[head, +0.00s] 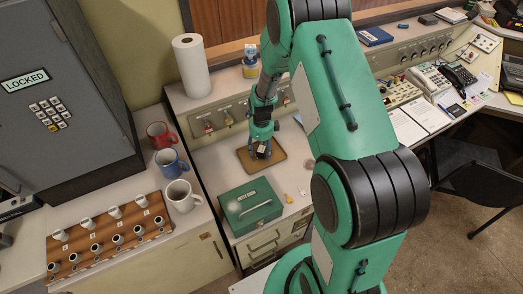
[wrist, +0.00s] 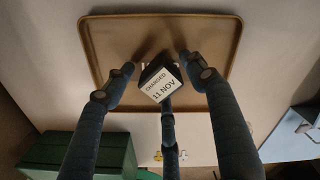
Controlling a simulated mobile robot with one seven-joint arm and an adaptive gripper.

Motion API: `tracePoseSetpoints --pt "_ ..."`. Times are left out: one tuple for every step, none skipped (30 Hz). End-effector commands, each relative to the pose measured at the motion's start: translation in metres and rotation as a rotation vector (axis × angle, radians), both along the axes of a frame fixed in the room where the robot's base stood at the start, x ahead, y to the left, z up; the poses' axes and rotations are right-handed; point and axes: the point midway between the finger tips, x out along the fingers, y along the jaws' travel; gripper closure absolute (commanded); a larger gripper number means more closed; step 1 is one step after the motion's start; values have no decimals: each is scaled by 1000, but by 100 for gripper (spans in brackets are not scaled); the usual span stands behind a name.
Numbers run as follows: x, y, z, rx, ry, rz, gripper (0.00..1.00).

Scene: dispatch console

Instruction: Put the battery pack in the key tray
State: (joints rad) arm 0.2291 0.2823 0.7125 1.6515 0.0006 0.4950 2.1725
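The battery pack (wrist: 161,84) is a small dark block with a white label reading "CHARGED 11 NOV". My gripper (wrist: 162,72) has its dark blue fingers closed in around the pack, one on each side and one at its near edge. The tan key tray (wrist: 232,50) lies directly beneath. In the head view my gripper (head: 261,153) points down over the middle of the tray (head: 279,161), with the pack's pale label (head: 262,149) between the fingers. The fingertips are dark against the tray, and I cannot tell whether the pack touches its floor.
A green box (head: 250,205) stands just in front of the tray, with small yellow-tagged keys (head: 288,198) beside it. A paper roll (head: 191,65) and several mugs (head: 183,195) are to the left. A switch panel (head: 222,118) rises behind the tray.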

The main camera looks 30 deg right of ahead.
Motion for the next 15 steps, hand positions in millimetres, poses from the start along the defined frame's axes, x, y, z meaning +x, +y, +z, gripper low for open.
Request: tracePoseSetpoints --pt "0 0 0 0 0 0 44" --pt "0 0 0 0 0 0 44" --pt "0 0 0 0 0 0 44" --pt "0 0 0 0 0 0 44" --pt "0 0 0 0 0 0 44" --pt "0 0 0 0 0 0 44" --pt "0 0 1 0 0 0 44" --pt "0 0 1 0 0 0 44" --pt "0 0 2 0 0 0 44" --pt "0 0 3 -1 -1 0 44" --pt "0 0 5 0 -1 0 44" --pt "0 0 7 0 -1 0 44" --pt "1 0 9 0 -1 0 44" --pt "1 0 12 0 -1 0 44" --pt "1 0 16 -1 -2 0 44"
